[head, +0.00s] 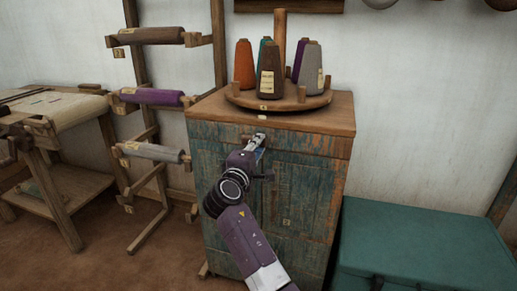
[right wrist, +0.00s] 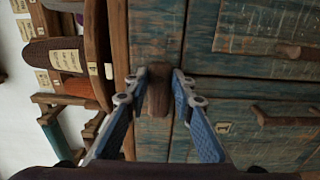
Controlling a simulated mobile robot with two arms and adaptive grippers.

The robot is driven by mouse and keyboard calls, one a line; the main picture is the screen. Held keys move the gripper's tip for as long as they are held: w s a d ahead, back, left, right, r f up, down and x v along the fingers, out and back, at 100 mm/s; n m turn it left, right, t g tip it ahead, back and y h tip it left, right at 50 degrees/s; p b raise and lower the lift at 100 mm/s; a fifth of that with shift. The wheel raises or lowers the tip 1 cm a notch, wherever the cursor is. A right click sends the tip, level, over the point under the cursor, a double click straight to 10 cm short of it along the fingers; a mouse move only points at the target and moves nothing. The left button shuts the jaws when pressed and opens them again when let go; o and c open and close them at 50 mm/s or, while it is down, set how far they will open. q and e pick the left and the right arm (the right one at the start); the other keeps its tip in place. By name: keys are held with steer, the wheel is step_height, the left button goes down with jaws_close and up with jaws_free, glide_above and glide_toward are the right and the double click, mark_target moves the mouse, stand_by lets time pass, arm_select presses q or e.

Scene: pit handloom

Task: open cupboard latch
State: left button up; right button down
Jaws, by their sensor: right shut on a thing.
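The cupboard (head: 320,190) is a worn blue-green wooden cabinet with a brown top, standing against the wall. Its front also fills much of the right wrist view (right wrist: 255,90). A small brown wooden latch (right wrist: 158,92) sits on the front near the top. My right gripper (head: 259,139) reaches the upper front of the cupboard. In the right wrist view its blue fingers (right wrist: 159,76) stand on either side of the latch and are shut on it. In the head view the gripper mostly hides the latch. The door looks closed. My left gripper is not in view.
A round turntable (head: 240,98) with several yarn cones stands on the cupboard. A rack with wound rollers (head: 150,97) is close on the left, with the loom (head: 60,110) beyond. A green chest (head: 420,240) stands at the right. Some brown floor shows in front left.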

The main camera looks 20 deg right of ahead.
steer(key=shift+f, duration=0.15)
steer(key=c, duration=1.6)
jaws_free()
steer(key=shift+r, duration=0.2)
